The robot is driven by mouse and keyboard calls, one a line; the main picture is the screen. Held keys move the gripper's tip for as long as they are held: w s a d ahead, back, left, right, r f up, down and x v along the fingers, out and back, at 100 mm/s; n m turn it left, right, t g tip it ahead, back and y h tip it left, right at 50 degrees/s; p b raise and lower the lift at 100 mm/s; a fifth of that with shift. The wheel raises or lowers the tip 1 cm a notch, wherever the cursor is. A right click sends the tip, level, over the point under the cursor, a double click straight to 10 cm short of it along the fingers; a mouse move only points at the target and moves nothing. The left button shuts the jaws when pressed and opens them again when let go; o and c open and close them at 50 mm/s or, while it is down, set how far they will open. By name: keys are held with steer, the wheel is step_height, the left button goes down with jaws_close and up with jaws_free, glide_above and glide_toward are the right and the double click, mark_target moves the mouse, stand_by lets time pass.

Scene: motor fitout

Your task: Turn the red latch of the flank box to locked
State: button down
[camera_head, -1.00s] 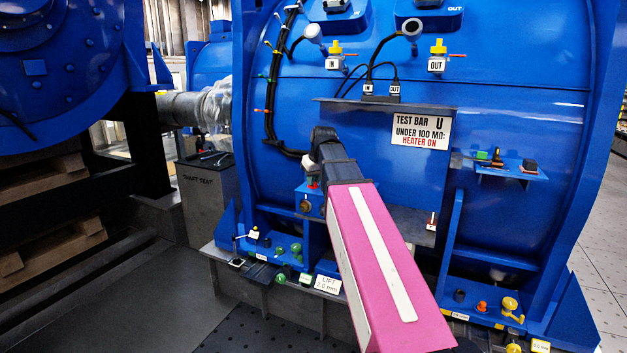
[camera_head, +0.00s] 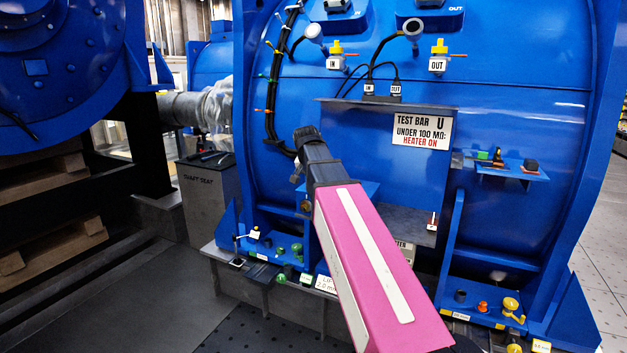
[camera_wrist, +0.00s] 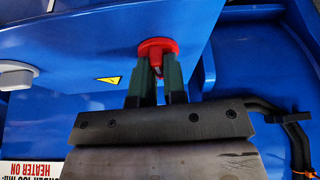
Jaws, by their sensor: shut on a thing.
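The red latch (camera_wrist: 157,46) is a round red piece on the blue face of the flank box (camera_wrist: 95,50) in the wrist view. My gripper (camera_wrist: 157,75) has its two dark green fingers shut on the red latch, one finger on each side. Part of the latch between the fingers is hidden. A yellow warning triangle (camera_wrist: 109,80) is on the box face to the left of the fingers. In the head view, my dark wrist reaches toward the blue motor (camera_head: 520,110), and the fingers and latch cannot be made out.
A test bar sign (camera_head: 421,132) is on the motor right of my wrist. Black cables (camera_head: 270,110) run down the motor's left side. A small shelf with parts (camera_head: 512,172) juts out at right. Small coloured fittings stand along the motor's lower ledge.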

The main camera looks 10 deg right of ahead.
steer(key=shift+m, duration=0.6)
steer(key=c, duration=1.2)
jaws_free()
steer(key=shift+h, duration=0.3)
steer(key=v, duration=1)
steer(key=shift+r, duration=0.45)
